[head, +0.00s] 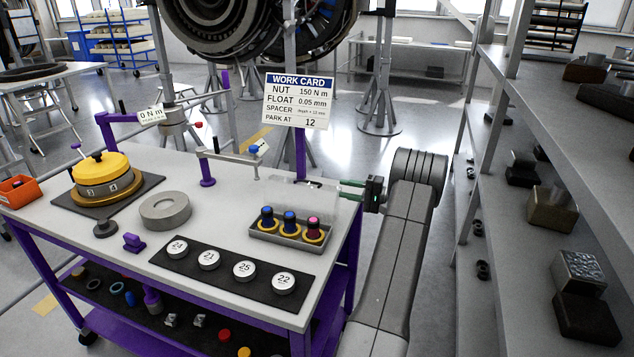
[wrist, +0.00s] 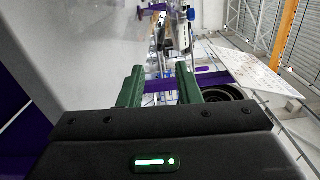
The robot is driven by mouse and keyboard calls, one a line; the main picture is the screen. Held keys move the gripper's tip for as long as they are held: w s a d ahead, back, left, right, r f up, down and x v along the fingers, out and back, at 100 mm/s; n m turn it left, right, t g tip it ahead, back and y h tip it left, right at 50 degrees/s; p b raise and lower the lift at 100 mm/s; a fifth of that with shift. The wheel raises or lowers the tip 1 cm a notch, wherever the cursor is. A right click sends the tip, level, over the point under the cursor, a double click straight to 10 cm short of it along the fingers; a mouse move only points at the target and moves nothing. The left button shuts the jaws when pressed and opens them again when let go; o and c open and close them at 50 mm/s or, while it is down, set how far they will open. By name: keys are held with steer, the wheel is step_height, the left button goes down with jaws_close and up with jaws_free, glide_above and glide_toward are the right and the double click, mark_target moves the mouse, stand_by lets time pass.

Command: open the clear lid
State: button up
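The clear lid (head: 300,196) shows as a faint see-through panel above and behind a small grey tray (head: 288,240) on the cart. A short dark handle (head: 309,183) shows near its top. The lid's exact outline and tilt are hard to tell. The tray holds two blue-topped plugs and one pink-topped plug in yellow rings. My gripper (head: 348,189) is at the lid's right side, its green fingers pointing left. In the wrist view my gripper (wrist: 158,85) has its fingers apart, with a visible gap and nothing clearly held. Contact with the lid cannot be told.
The work card (head: 298,101) stands on a purple post behind the lid. Numbered white discs (head: 243,270) lie on a black mat in front. A grey ring (head: 165,211) and yellow-topped drum (head: 101,172) are left. Metal shelving (head: 520,120) stands right of my arm.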

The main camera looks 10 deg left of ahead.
mark_target(316, 183)
steer(key=a, duration=0.3)
steer(key=w+a+p, duration=0.1)
steer(key=a, duration=0.3)
steer(key=w+a, duration=0.1)
steer(key=a, duration=0.2)
steer(key=shift+w+a+p, duration=0.1)
steer(key=shift+a+p, duration=0.2)
steer(key=shift+p, duration=0.1)
jaws_close()
